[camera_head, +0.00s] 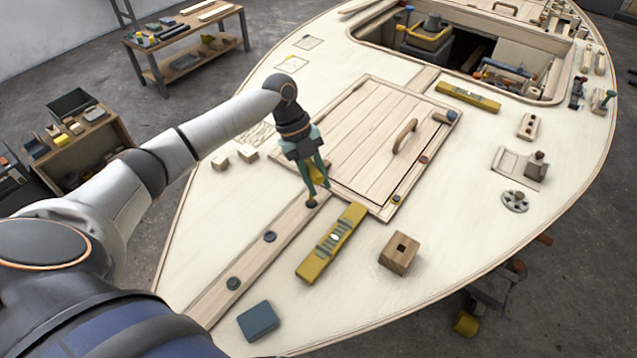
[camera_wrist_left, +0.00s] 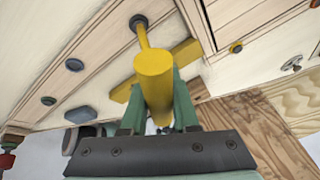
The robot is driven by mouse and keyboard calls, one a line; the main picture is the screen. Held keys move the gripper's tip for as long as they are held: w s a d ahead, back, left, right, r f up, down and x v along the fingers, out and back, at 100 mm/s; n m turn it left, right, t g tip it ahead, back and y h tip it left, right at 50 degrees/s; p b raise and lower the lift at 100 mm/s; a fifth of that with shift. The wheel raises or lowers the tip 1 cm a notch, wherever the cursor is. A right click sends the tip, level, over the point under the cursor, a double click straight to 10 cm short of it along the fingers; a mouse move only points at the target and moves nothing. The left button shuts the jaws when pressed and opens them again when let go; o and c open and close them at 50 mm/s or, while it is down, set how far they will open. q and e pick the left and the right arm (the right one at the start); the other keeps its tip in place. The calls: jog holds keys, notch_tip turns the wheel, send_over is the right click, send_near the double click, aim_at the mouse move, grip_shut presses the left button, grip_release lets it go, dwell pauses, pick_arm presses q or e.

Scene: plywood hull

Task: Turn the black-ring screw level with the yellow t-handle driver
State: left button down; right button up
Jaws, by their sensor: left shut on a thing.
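My left gripper (camera_head: 318,180) is shut on the yellow t-handle driver (camera_head: 317,171), over the far end of a light plank. In the left wrist view the driver (camera_wrist_left: 154,78) shows its thick yellow handle between the green fingers, with its thin shaft running to a dark round screw (camera_wrist_left: 138,22). The shaft's tip appears to meet this screw, which also shows in the head view (camera_head: 311,204). Whether the tip is seated, and the screw's height, I cannot tell. Two more dark round screws (camera_head: 269,236) (camera_head: 233,283) sit along the plank. My right gripper is not in view.
A yellow spirit level (camera_head: 332,243) lies close beside the plank. A wooden block with a hole (camera_head: 399,253) and a blue-grey box (camera_head: 258,321) stand nearer. A slatted hatch (camera_head: 375,140) with a handle lies beyond.

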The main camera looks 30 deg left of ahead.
pick_arm(q)
jog(key=shift+s+f+m, duration=0.15)
jog(key=shift+m, duration=0.15)
